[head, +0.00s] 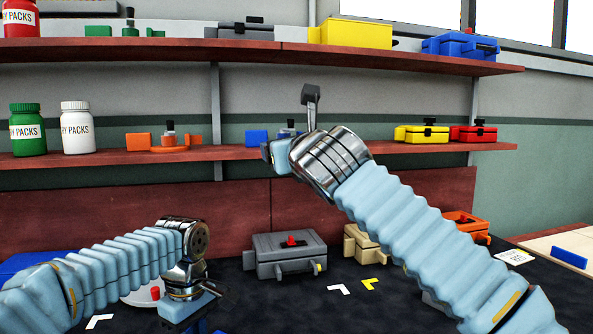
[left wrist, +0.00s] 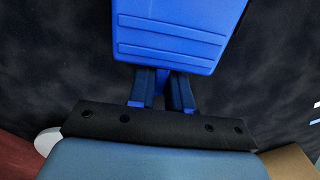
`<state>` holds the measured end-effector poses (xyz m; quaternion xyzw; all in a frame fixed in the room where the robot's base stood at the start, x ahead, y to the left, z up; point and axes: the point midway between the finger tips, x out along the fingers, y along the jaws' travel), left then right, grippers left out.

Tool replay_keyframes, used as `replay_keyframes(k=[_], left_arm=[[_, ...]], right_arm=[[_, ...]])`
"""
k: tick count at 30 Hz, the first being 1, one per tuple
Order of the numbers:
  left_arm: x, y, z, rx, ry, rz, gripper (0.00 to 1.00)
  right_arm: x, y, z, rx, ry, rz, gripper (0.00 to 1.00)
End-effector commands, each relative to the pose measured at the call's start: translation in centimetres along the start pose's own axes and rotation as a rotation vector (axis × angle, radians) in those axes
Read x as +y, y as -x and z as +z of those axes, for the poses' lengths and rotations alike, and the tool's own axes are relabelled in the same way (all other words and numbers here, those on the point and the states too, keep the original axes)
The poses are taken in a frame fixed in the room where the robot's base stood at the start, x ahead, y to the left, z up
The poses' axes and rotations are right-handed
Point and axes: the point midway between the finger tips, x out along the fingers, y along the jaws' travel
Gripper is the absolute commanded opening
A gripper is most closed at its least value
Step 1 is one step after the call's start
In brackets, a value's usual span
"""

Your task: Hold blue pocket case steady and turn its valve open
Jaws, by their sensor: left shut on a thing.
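The blue pocket case (left wrist: 178,35) fills the top middle of the left wrist view, a ribbed blue face between my left fingers. My left gripper (left wrist: 162,90) is shut on it. In the head view my left gripper (head: 190,308) is at the bottom edge, pointing down, and only a bit of blue (head: 203,326) shows under it. No valve shows on the held case in either view. My right gripper (head: 272,154) is raised before the lower shelf, pointing away; its fingers are hidden. Behind it a blue valve-like piece (head: 257,138) is partly covered.
A grey case (head: 285,262) with a red knob and a tan case (head: 358,245) stand on the dark table. An orange case (head: 465,224) is partly behind my right arm. The lower shelf (head: 420,150) holds bottles, an orange valve piece (head: 165,141) and small cases.

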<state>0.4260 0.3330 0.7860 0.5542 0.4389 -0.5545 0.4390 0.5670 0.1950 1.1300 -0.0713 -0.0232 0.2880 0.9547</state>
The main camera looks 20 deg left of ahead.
Motion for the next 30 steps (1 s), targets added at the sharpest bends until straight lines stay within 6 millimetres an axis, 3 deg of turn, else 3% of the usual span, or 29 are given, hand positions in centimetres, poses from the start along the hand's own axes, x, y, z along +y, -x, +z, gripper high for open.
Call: replay_keyframes(k=[1, 6, 17, 20, 30], left_arm=[[0.0, 0.0, 0.0, 0.0, 0.0, 0.0, 0.22], [0.0, 0.0, 0.0, 0.0, 0.0, 0.0, 0.48], [0.0, 0.5, 0.0, 0.0, 0.0, 0.001, 0.49], [0.1, 1.9, 0.0, 0.001, 0.0, 0.003, 0.49], [0.1, 9.4, 0.0, 0.0, 0.0, 0.004, 0.49]], right_arm=[[0.0, 0.0, 0.0, 0.0, 0.0, 0.0, 0.74], [0.0, 0.0, 0.0, 0.001, 0.0, 0.0, 0.74], [0.0, 0.0, 0.0, 0.001, 0.0, 0.0, 0.74], [0.0, 0.0, 0.0, 0.001, 0.0, 0.0, 0.74], [0.0, 0.0, 0.0, 0.001, 0.0, 0.0, 0.74]])
